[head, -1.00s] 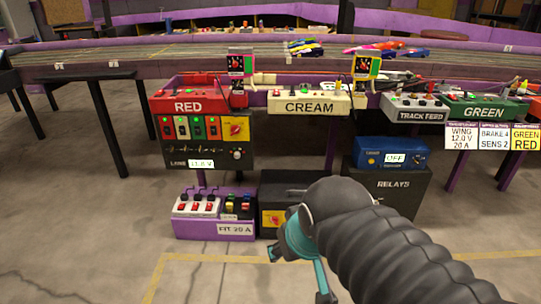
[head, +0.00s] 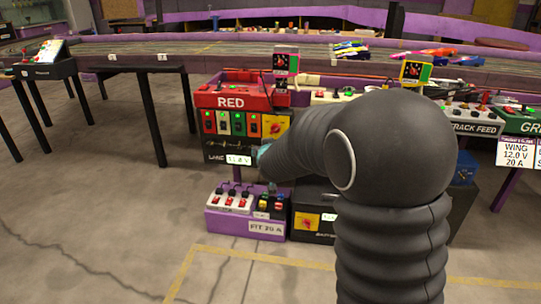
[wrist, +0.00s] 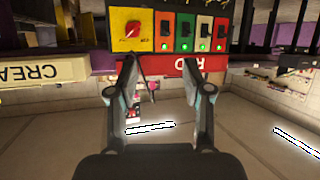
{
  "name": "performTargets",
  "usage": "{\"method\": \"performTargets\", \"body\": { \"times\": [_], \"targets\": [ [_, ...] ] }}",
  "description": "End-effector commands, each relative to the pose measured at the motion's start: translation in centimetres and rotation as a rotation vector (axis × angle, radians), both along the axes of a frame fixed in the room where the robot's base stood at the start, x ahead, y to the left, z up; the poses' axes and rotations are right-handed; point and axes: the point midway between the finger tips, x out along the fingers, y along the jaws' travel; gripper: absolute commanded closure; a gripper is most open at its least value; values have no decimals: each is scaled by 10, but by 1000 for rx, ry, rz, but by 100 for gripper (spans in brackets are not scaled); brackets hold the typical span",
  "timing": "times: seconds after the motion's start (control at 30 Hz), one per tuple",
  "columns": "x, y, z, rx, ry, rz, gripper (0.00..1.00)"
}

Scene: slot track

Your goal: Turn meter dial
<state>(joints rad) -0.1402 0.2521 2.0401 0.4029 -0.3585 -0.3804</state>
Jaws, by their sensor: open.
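The RED control box (head: 232,99) stands below the track edge. Its front has a yellow dial panel (head: 276,126) with a red knob, right of several switches (head: 231,124) with green lights. The wrist view shows this upside down, with the yellow dial panel (wrist: 118,38) at upper left and its red knob (wrist: 134,29). My gripper (wrist: 160,66) is open and empty, its two fingers apart below the RED box's front in that picture. In the head view only a teal bit of my gripper shows, near the lane display (head: 238,160); my arm hides the rest.
A purple PIT 20 A box (head: 266,227) with several switches and a black box with another yellow dial panel (head: 307,222) stand on the floor below. The CREAM box (wrist: 45,74) is beside RED. Black table legs (head: 152,120) stand left; the floor at left is clear.

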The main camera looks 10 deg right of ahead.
Motion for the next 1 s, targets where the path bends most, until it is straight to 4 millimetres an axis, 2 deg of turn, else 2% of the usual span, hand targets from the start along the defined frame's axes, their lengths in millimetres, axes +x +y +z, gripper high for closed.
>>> {"method": "performTargets", "body": {
  "times": [0.03,0.1,0.3,0.5,0.6,0.83,1.0],
  "targets": [
    [16,1,-18,-16,-20,-16,50],
    [37,1,-34,-43,-64,-45,50],
    [80,-3,-91,-138,-179,-141,50],
    [100,-8,-145,-246,-269,-233,50],
    [102,-10,-163,-287,-300,-266,50],
    [105,-13,-178,-328,-329,-299,50],
    [122,-21,-178,-330,-332,-302,50]
  ]
}}
